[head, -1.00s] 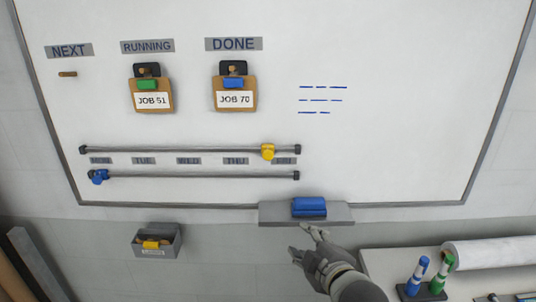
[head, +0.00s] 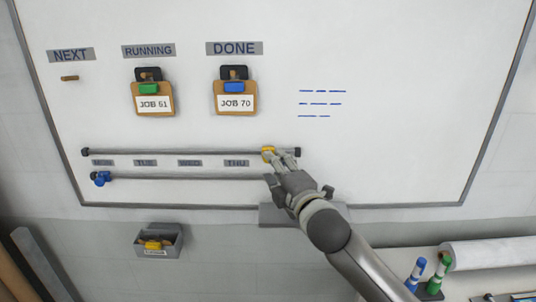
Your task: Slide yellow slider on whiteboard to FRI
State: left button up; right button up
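The whiteboard (head: 400,130) carries two horizontal rails. The yellow slider (head: 267,151) sits on the upper rail (head: 180,152), near its right end and right of the THU label (head: 236,163). My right gripper (head: 274,158) reaches up from the lower right, with its fingertips at the yellow slider and partly covering it. Whether the fingers are closed on the slider is not clear. The label right of THU is hidden behind the gripper. The blue slider (head: 101,178) is at the left end of the lower rail. My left gripper is not in view.
Clipboards JOB 51 (head: 153,104) and JOB 70 (head: 235,103) hang above the rails. My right arm hides the blue eraser and part of its tray (head: 272,215). A grey bin (head: 158,241) is below the board. Markers (head: 415,272) and a paper roll (head: 495,251) are at lower right.

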jog(key=shift+p+x, duration=0.75)
jog(key=shift+x, duration=1.9)
grip_shut()
